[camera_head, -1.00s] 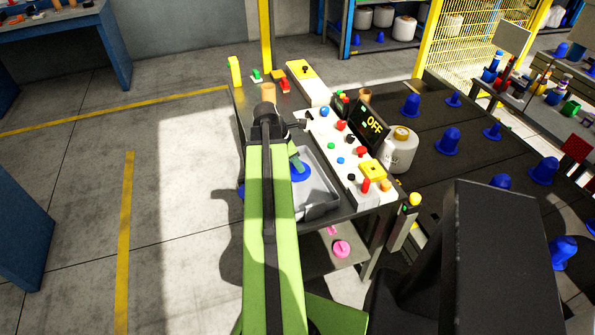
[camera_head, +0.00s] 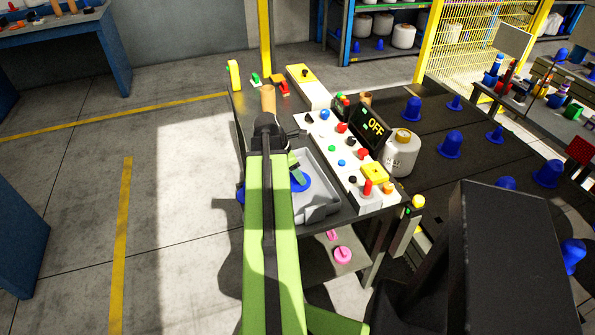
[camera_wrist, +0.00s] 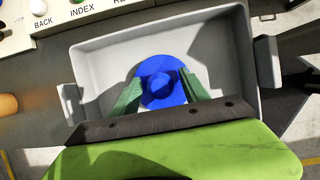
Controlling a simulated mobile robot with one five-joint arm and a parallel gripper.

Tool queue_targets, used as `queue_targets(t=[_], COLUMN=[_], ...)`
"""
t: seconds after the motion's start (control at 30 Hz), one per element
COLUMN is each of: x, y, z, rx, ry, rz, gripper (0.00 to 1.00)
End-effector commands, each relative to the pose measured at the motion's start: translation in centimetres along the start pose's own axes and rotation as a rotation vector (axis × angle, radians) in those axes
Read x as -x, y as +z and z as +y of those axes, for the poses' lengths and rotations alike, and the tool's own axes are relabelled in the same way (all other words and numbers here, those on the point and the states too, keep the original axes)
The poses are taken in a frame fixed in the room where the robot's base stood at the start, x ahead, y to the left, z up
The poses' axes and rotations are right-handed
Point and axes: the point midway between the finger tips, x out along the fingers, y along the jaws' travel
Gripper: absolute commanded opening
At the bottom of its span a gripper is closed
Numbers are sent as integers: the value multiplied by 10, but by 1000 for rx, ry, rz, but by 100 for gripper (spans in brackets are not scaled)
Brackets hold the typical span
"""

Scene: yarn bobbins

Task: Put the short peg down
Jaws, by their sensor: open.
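A blue peg with a wide round base (camera_wrist: 160,102) is in the grey bin (camera_wrist: 100,52), seen from above in the wrist view. It also shows partly in the head view (camera_head: 304,182), in the bin (camera_head: 326,205), half hidden by my arm. My gripper (camera_wrist: 160,78) is open, with one green finger on each side of the peg's middle, over its base. Gaps show between the fingers and the raised middle. Whether the peg's base rests fully on the bin floor is hard to tell. In the head view, my gripper (camera_head: 297,175) is largely hidden behind my arm.
A white yarn bobbin (camera_head: 401,155) and several blue pegs stand on the dark table to the right.

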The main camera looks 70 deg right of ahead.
Motion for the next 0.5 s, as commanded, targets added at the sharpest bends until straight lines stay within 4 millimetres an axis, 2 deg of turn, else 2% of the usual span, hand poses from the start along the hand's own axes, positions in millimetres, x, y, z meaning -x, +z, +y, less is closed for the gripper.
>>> queue_targets(t=[0.17, 0.27, 0.5], x=[5, 15, 65], y=[2, 3, 5], z=[0, 0, 0], rx=[0, 1, 2], ry=[0, 0, 0], rz=[0, 0, 0], gripper=[53, 53, 53])
